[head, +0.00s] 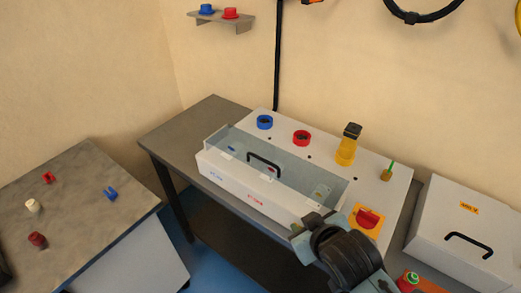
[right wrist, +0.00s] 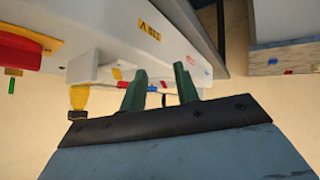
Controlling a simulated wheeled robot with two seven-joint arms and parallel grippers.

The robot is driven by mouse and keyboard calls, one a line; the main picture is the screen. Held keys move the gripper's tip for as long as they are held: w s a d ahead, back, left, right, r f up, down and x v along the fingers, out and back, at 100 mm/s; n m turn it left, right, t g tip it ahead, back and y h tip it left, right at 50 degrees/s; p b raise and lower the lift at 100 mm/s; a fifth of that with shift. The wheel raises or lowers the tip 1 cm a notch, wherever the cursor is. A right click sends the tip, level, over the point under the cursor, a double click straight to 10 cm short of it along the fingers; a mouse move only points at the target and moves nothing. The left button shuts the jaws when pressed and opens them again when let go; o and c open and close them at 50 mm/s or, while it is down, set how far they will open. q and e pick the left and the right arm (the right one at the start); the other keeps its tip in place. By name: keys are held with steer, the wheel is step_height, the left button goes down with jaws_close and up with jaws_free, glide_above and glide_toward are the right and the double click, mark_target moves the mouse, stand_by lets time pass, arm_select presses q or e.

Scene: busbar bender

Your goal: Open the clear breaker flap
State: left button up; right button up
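A see-through panel with a black handle (head: 264,163) lies over the long white box (head: 245,195) on the bench; I take it for the clear flap, and it appears closed. My right gripper (head: 311,222) is at the box's front right corner, with the handle farther left and back. In the head view I cannot tell whether it touches the box. In the right wrist view the two green fingers (right wrist: 160,84) stand apart with nothing visibly held between them. My left gripper is not in view.
A red rotary switch on a yellow plate (head: 368,218) sits just right of my right gripper. Blue (head: 265,122) and red (head: 301,137) rings and a yellow post (head: 346,150) stand behind. A white handled box (head: 468,232) is at right. A side table (head: 75,205) holds small parts.

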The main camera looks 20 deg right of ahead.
steer(key=w+a+r+n+t+y, duration=0.3)
steer(key=w+a+r+n+t, duration=0.25)
steer(key=r, duration=0.55)
steer(key=w+a+r+n+t+y, duration=0.3)
steer(key=w+a+r+t+y, duration=0.15)
steer(key=w+a+r, duration=0.45)
steer(key=s+a+r+n+g+y, duration=0.35)
steer(key=a+r+n+y, duration=0.35)
steer(key=r+n+y, duration=0.3)
steer(key=s+a+f+n+g+y, duration=0.1)
steer(key=s+a+f+n+g, duration=0.15)
steer(key=a+n+g, duration=0.45)
steer(key=s+a+f+n+g+y, duration=0.15)
steer(key=s+n+g, duration=0.25)
steer(key=n+g, duration=0.65)
steer(key=n+t+h, duration=0.3)
steer(key=n+h, duration=0.1)
steer(key=h, duration=1.8)
glide_toward(261, 158)
steer(key=shift+n, duration=0.3)
steer(key=p+x, duration=0.1)
steer(key=x, duration=0.6)
steer(key=shift+d+f+p, duration=0.15)
steer(key=shift+f+p, duration=0.15)
steer(key=shift+p, duration=0.1)
